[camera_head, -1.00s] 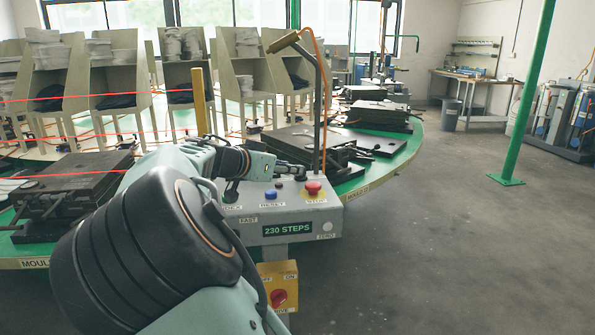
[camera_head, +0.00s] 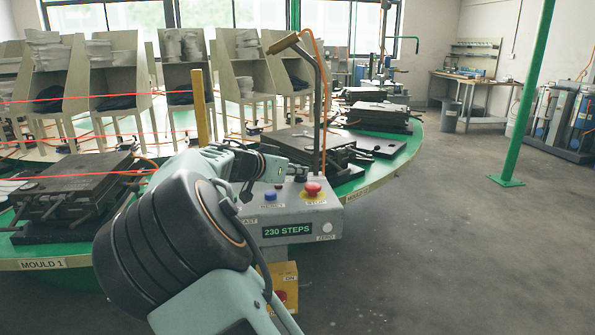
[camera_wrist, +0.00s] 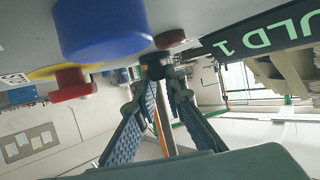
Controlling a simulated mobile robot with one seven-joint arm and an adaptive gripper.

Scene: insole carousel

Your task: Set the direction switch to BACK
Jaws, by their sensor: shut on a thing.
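The grey control box (camera_head: 325,225) stands at the carousel's edge, with a blue button (camera_head: 270,196), a red STOP button (camera_head: 313,189) on yellow and a "230 STEPS" display (camera_head: 287,230). My gripper (camera_head: 300,172) reaches over the back of its top. In the wrist view, where the box appears inverted, my two fingertips (camera_wrist: 167,76) meet at a small black knob (camera_wrist: 158,66) and are shut on it. The blue button (camera_wrist: 102,28) and red STOP button (camera_wrist: 70,84) show nearby. The knob's label and pointing direction cannot be read. My arm hides the box's left part.
A bent metal lever (camera_head: 318,100) with an orange cable rises behind the box. Dark moulds (camera_head: 75,180) sit on the green carousel (camera_head: 408,150). A yellow box (camera_head: 280,280) hangs below the control box, partly hidden. A green post (camera_head: 530,95) stands right; the floor between is clear.

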